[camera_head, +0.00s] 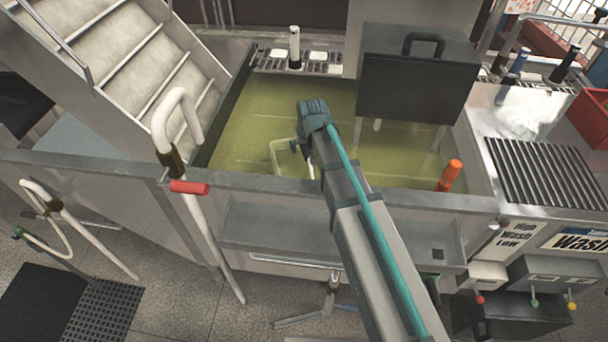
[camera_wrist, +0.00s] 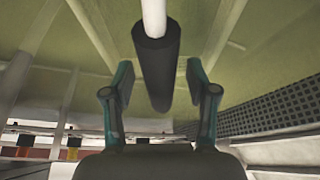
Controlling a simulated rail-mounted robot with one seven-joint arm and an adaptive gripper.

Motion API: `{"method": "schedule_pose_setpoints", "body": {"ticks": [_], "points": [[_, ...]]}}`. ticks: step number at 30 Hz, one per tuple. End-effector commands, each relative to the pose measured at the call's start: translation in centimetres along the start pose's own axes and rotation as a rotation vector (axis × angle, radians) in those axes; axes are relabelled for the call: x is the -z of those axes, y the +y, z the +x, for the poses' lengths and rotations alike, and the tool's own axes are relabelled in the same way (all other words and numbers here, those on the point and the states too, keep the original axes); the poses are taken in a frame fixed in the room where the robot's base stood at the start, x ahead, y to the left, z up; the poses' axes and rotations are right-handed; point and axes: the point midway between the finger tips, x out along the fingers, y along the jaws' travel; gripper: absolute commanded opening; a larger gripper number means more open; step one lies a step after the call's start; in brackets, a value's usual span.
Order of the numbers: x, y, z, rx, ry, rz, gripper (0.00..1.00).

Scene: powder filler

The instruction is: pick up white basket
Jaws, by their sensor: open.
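The white basket (camera_head: 277,150) shows as a pale frame inside the yellow-green tank, left of my arm. Most of it is hidden behind my arm. My gripper (camera_head: 296,147) points down at it near its upper right part; the wrist hides much of the jaws. In the wrist view my gripper (camera_wrist: 158,82) is open, with one finger on each side of a dark cylindrical grip (camera_wrist: 157,60) on a white rod. Gaps show between the grip and both fingers. The grip looks like the basket's handle, but I cannot be certain.
The tank's front wall (camera_head: 255,182) runs beneath my arm. A dark box with a handle (camera_head: 415,80) stands at the tank's right rear. An orange cylinder (camera_head: 450,174) is at the right. White-railed stairs (camera_head: 130,65) rise at the left.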

Motion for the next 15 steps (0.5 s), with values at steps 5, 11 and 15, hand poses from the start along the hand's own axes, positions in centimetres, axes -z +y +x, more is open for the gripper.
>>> {"method": "schedule_pose_setpoints", "body": {"ticks": [5,11,15], "points": [[-0.01,0.0,-0.01,0.0,0.0,0.0,0.43],[-0.01,0.0,-0.02,0.0,0.0,0.0,0.1],[-0.02,0.0,-0.02,0.0,0.0,0.0,0.0]]}}
